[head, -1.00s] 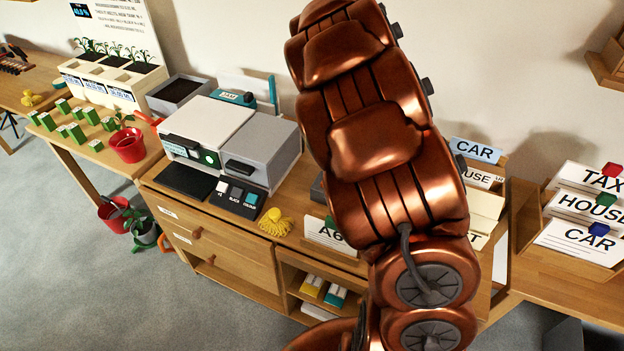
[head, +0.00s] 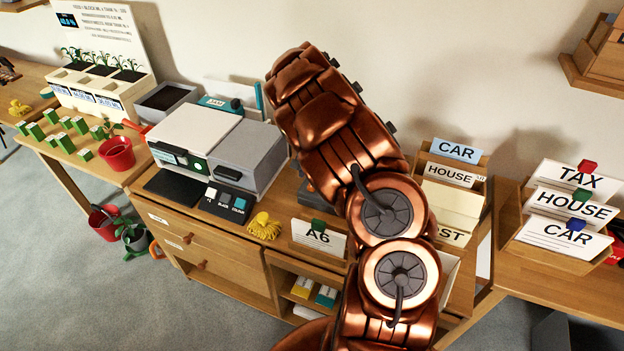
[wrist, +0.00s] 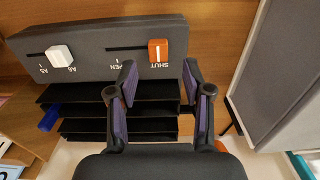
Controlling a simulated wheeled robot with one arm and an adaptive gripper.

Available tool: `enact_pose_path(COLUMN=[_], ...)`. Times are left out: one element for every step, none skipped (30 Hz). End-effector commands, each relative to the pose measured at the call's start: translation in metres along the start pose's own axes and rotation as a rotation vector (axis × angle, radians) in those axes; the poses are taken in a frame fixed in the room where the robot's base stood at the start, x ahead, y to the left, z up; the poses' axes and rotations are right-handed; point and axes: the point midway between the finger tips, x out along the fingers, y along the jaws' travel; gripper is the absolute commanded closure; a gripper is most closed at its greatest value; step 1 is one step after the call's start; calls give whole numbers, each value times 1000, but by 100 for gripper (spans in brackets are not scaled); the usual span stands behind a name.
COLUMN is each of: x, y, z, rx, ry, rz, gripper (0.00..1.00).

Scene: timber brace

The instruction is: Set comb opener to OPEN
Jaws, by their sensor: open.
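In the wrist view, the comb opener is a dark grey block (wrist: 105,42) with two slots and rows of dark plates below it. Its orange knob (wrist: 158,50) sits at the end of its slot, by the SHUT label. The OPEN label lies to the left in the picture, partly hidden by a finger. A white knob (wrist: 60,54) sits in the other slot, nearer the A6 label. My gripper (wrist: 158,72) is open and empty, its fingertips spread just below the orange knob in the picture, with no contact visible. In the head view my arm hides the gripper.
A grey box (wrist: 285,60) stands close to the right of my gripper in the wrist view. Card files (head: 455,175) stand right of my arm.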

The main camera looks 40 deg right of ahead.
Motion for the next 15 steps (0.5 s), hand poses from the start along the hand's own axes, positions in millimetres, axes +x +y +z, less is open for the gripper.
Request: enact_pose_path(x=[6,10,15,19,22,25,28,31,34,36,37,39,40,41,41], y=[1,1,1,2,1,1,1,1,1,1,1,1,1,1,1], z=[1,1,2,1,1,1,0,0,0,0,0,0,0,0,0], rx=[0,0,1,1,0,0,0,0,0,0,-1,-1,-1,-1,-1], ry=[-3,-4,-5,-4,-4,-3,-2,-1,-1,-1,0,0,0,0,0], rz=[3,3,3,3,3,2,2,1,1,1,2,1,2,1,1], gripper=[50,50,50,50,50,50,50,50,50,50,50,50,50,50,50])
